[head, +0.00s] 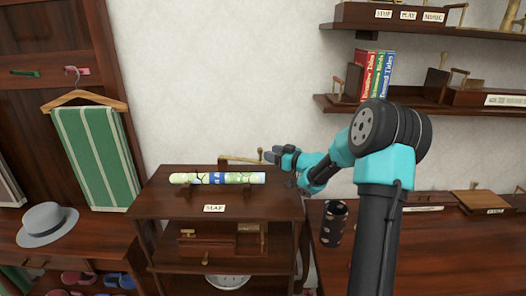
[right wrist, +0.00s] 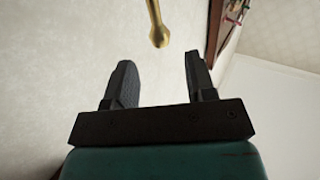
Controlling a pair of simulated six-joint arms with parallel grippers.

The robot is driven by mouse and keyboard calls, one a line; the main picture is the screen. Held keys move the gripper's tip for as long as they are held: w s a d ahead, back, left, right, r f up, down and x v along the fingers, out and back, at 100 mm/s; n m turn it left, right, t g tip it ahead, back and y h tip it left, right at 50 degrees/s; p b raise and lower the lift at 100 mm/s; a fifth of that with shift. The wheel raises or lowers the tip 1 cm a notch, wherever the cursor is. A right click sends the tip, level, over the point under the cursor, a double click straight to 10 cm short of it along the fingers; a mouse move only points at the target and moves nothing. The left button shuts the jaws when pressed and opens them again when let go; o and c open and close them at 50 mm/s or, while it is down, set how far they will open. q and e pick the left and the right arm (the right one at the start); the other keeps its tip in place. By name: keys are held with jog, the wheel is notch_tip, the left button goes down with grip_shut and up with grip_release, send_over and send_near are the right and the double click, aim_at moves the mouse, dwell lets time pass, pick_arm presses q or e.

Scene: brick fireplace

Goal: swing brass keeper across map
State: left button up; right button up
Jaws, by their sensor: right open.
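The rolled map (head: 217,178), pale green and yellow with a blue label, lies along the top of the dark wooden stand marked "MAP" (head: 160,205). The brass keeper (head: 240,160) is a thin bar with a round knob, behind the map's right half and not across it. My right gripper (head: 272,156) is just right of the knob, above the stand's back right. In the right wrist view, the open, empty fingers (right wrist: 160,75) point at a brass rod end (right wrist: 159,37), which lies ahead of the gap between them. My left gripper is not in view.
A dark perforated cup (head: 334,222) stands on the right-hand desk, near my right arm. Shelves with books (head: 374,75) are at the upper right. A grey hat (head: 46,225) and a green striped towel (head: 97,155) are at the left.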

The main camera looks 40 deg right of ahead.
aim_at(260, 149)
jog(key=v, duration=1)
jog(key=d+y, duration=0.1)
jog(key=n, duration=0.1)
jog(key=d+y, duration=0.1)
jog(key=shift+s+d+n+g+y, duration=0.25)
jog(key=shift+d+n+g+y, duration=0.05)
jog(key=shift+d+n+g, duration=0.1)
jog(key=shift+w, duration=0.1)
jog(key=x, duration=1.7)
jog(key=shift+w+f, duration=0.1)
jog(key=shift+f, duration=0.05)
jog(key=shift+c, duration=0.3)
grip_shut()
